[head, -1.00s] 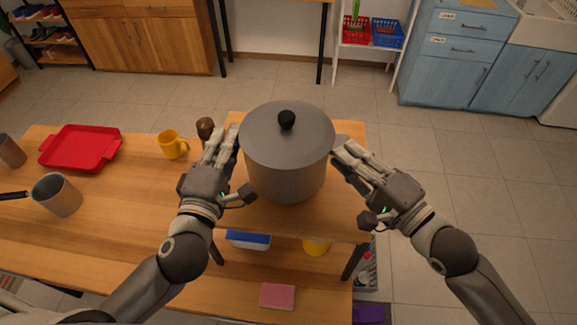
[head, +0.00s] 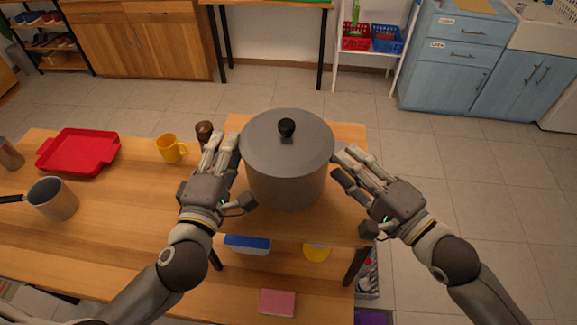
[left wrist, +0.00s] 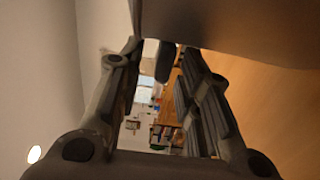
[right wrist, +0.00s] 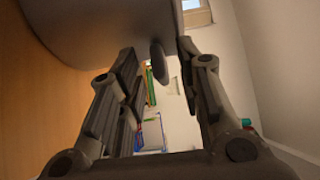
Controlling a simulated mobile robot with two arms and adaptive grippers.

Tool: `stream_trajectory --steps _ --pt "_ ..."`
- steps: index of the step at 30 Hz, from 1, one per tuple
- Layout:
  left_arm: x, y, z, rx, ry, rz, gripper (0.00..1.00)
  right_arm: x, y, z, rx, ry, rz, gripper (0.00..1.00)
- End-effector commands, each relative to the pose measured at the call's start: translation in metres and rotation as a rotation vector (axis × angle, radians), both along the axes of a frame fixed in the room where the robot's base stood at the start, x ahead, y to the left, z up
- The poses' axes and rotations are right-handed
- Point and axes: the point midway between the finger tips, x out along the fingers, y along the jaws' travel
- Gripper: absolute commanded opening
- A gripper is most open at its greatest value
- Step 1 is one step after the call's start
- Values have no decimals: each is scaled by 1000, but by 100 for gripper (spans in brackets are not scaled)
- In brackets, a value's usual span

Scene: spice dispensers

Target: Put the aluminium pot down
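The aluminium pot (head: 287,178), grey with a lid and black knob, appears upright on the small wooden table section (head: 347,220), near its front. Its wall fills the top of the left wrist view (left wrist: 250,25) and right wrist view (right wrist: 110,25). My left gripper (head: 224,148) is at the pot's left side, fingers apart around a side handle (left wrist: 165,60). My right gripper (head: 343,164) is at the right side, fingers apart with the other handle (right wrist: 158,62) between them. Both look open. The pot's underside is hidden.
To the left on the wooden table are a yellow mug (head: 171,150), a brown grinder-like item (head: 204,131), a red tray (head: 78,152) and a grey saucepan (head: 52,200). A pink block (head: 277,302) and a blue-white box (head: 247,244) lie lower down. Floor is clear at right.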

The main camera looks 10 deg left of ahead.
Motion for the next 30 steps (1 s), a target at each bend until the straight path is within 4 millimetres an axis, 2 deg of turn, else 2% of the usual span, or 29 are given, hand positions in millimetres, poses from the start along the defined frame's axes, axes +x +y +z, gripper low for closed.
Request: stream_trajectory --steps 21,30 --pt "0 0 0 0 0 0 32 -65 -65 -1 -4 3 1 33" --pt "0 0 0 0 0 0 32 -81 -81 -1 -2 2 0 33"
